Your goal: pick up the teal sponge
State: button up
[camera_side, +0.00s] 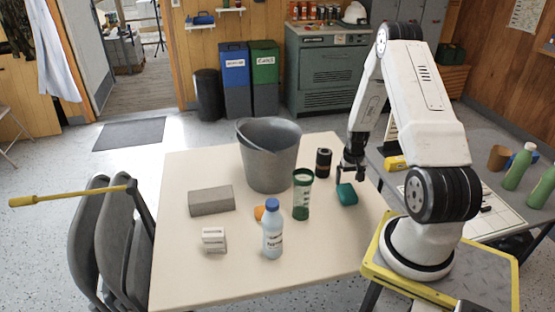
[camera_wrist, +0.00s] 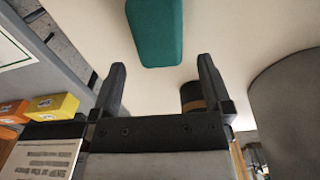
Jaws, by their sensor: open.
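The teal sponge (camera_side: 346,194) lies on the cream table (camera_side: 215,265) near its right edge. In the wrist view the sponge (camera_wrist: 155,32) shows at the top, beyond my fingertips and roughly centred between them. My gripper (camera_side: 351,178) hangs just above or beside the sponge in the side view; the exact gap cannot be told. In the wrist view my gripper (camera_wrist: 162,68) has its two fingers wide apart, with nothing between them.
A black canister (camera_side: 323,163) and a green-lidded container (camera_side: 302,195) stand left of the sponge. The table's front is clear.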

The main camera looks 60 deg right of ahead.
aim_at(348, 190)
jog(key=shift+f, duration=0.3)
jog(key=shift+s+d+f, duration=0.1)
jog(key=shift+f, duration=2.5)
jog(key=c, duration=1)
jog(key=shift+r, duration=0.1)
